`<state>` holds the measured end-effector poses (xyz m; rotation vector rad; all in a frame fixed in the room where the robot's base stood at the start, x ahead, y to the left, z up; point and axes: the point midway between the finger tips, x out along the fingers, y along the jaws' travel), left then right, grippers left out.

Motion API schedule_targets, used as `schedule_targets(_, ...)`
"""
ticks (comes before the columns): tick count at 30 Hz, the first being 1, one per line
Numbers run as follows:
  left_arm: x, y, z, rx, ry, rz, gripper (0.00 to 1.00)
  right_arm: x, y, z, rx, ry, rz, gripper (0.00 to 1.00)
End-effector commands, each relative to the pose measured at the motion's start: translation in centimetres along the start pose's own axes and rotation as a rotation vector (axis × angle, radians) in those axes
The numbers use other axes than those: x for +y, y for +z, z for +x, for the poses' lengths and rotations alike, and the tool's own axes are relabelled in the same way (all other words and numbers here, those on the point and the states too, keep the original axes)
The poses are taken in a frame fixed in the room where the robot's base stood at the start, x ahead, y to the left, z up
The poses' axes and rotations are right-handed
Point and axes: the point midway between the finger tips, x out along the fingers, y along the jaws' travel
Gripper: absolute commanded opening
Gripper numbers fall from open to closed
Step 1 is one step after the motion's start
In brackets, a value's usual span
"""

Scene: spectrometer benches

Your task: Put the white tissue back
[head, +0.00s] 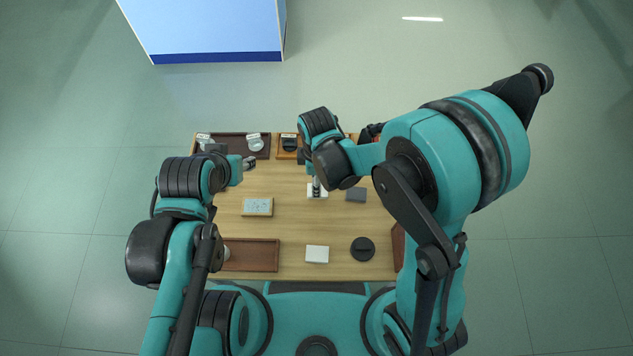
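A small flat white piece (311,194), which looks like the white tissue, is near the middle of the wooden table. My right gripper (316,187) points down over it, its tip overlapping it in this view. I cannot tell whether the fingers touch or grip it. Part of the piece is hidden by the gripper. My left gripper (249,162) is over the table's back left part, apart from the white piece. Its fingers are too small to read. A second white item, a block-like box (317,254), lies near the front edge.
A brown tray (252,255) is at the front left, with a dark round object (362,249) at the front right. A pale blue-topped box (257,207) and a grey pad (356,195) flank the middle. Containers (255,142) line the back. Bare wood (290,225) lies between.

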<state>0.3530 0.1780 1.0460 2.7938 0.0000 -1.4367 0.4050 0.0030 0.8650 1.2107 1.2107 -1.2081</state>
Motion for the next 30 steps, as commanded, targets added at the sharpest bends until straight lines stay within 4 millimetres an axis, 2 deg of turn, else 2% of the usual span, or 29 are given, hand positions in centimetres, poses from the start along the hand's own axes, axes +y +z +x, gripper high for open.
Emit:
schedule_targets(1, 0.0, -0.5, -0.7, 0.0, 0.0, 0.0, 0.4, -0.1, 0.0, -1.7, 0.0, 0.0, 0.0, 0.59)
schedule_targets(3, 0.0, -0.8, -1.1, 0.0, 0.0, 0.0, 0.4, 0.0, 0.0, -3.2, 0.0, 0.0, 0.0, 0.59)
schedule_targets(9, 0.0, -1.3, -1.8, 0.0, 0.0, 0.0, 0.4, 0.0, 0.0, -6.2, 0.0, 0.0, 0.0, 0.59)
schedule_targets(17, 0.0, -1.4, -2.0, 0.0, 0.0, 0.0, 0.4, 0.0, 0.0, -7.1, 0.0, 0.001, 0.002, 0.59)
schedule_targets(20, 0.0, -1.4, -2.0, 0.0, 0.0, 0.0, 0.4, 0.1, 0.7, -7.8, 0.007, 0.016, 0.046, 0.59)
schedule_targets(23, 0.0, -1.4, -2.0, 0.0, 0.0, 0.0, 0.4, 0.2, 2.4, -9.7, 0.031, 0.061, 0.176, 0.59)
schedule_targets(30, 0.0, -1.4, -2.0, 0.0, 0.0, 0.0, 0.4, -1.0, 9.6, -16.1, 0.169, 0.248, 0.741, 0.59)
